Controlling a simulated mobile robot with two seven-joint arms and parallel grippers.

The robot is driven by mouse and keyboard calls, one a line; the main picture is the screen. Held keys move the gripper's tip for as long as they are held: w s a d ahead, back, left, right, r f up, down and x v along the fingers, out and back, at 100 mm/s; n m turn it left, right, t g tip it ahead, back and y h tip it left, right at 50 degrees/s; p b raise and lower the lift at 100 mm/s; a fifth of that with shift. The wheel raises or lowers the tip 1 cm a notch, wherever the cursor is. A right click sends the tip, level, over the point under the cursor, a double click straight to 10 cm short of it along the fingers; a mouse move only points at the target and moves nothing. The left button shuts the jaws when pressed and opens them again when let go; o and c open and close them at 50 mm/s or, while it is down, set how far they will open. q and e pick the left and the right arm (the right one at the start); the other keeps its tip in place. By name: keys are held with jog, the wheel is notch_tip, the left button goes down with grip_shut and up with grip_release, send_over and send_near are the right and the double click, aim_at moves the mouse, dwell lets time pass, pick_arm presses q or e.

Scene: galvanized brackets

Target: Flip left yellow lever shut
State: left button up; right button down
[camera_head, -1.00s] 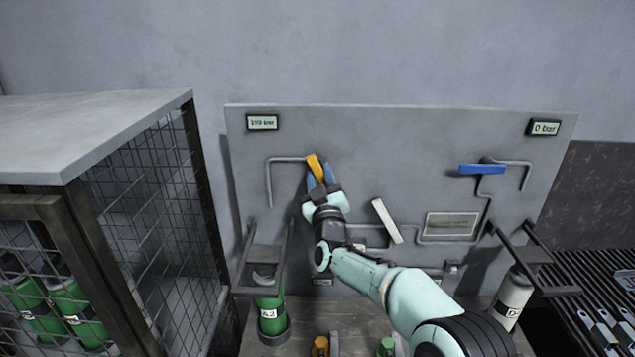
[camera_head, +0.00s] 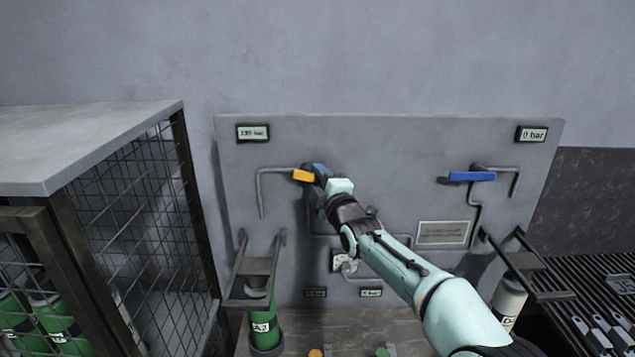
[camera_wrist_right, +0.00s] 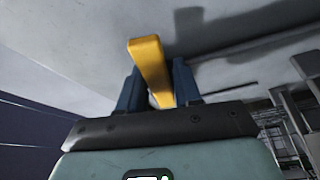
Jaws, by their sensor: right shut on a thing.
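The left yellow lever (camera_head: 303,175) lies about level on the upright grey panel, its free end toward the left. My right gripper (camera_head: 319,172) is shut on it, with blue fingers at the lever's right part. In the right wrist view the yellow lever (camera_wrist_right: 150,62) runs between the two blue fingers of the gripper (camera_wrist_right: 158,88). The lever's pivot is hidden behind the gripper. My left gripper is not in view.
A blue lever (camera_head: 472,176) sits level at the panel's right. Displays show at the upper left (camera_head: 253,132) and upper right (camera_head: 532,134). A mesh cage (camera_head: 140,215) stands at the left.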

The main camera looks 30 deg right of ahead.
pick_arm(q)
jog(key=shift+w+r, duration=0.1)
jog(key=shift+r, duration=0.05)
pick_arm(e)
jog(key=shift+d+r+n+g, duration=0.1)
jog(key=shift+r+n+g, duration=0.35)
jog(key=shift+n, duration=0.75)
jog(key=c, duration=1)
grip_release()
jog(key=shift+o, duration=0.2)
jog(key=shift+a, duration=0.2)
jog(key=shift+d+f, duration=0.1)
pick_arm(q)
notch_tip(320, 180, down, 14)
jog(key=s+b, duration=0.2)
jog(key=b, duration=1.2)
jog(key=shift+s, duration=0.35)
pick_arm(e)
jog(key=s+a, duration=0.2)
jog(key=s, duration=1.1)
